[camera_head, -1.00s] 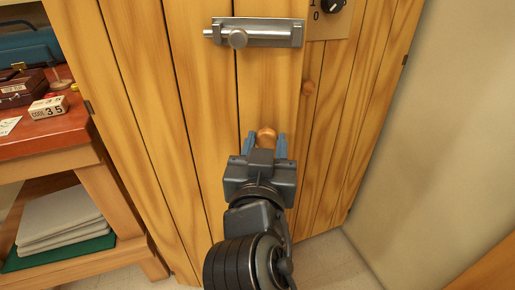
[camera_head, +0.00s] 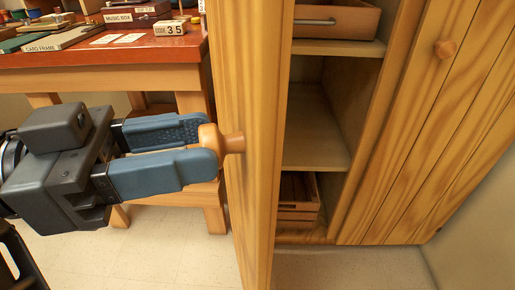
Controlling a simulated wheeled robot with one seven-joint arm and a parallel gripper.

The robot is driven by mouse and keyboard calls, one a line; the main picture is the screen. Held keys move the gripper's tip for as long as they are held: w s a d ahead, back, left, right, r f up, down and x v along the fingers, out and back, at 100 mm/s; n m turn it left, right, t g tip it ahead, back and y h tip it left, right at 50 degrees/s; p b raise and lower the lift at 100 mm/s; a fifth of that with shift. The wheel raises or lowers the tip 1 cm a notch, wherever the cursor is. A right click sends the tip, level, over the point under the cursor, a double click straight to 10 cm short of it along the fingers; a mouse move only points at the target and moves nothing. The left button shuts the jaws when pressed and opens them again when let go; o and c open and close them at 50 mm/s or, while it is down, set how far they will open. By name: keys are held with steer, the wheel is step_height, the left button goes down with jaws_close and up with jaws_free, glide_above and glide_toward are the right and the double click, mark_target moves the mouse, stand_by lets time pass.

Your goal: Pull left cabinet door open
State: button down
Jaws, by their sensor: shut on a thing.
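The left cabinet door (camera_head: 253,75) stands swung well out from the cabinet and shows nearly edge-on, with its outer face to the left. Its round wooden knob (camera_head: 233,143) sits on that outer face. My gripper (camera_head: 205,145) reaches in from the left, with its two blue fingers closed around the knob. The opening shows inner shelves (camera_head: 314,140) to the right of the door. The latch is out of view.
A red-topped workbench (camera_head: 150,52) stands behind my gripper on the left, with a music box (camera_head: 137,10) and a number block (camera_head: 177,28) on it. A drawer (camera_head: 338,20) and a slatted crate (camera_head: 298,194) are inside the cabinet. Pale floor (camera_head: 170,262) is clear below.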

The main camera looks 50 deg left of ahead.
steer(key=s+a+m+g+h+b, duration=0.3)
steer(key=s+a+b, duration=0.4)
steer(key=b, duration=0.5)
steer(key=shift+s+a+m+h, duration=0.4)
steer(key=shift+s+h, duration=0.5)
steer(key=shift+s, duration=0.1)
steer(key=shift+f, duration=0.1)
steer(key=c, duration=0.6)
jaws_free()
steer(key=shift+v, duration=3.9)
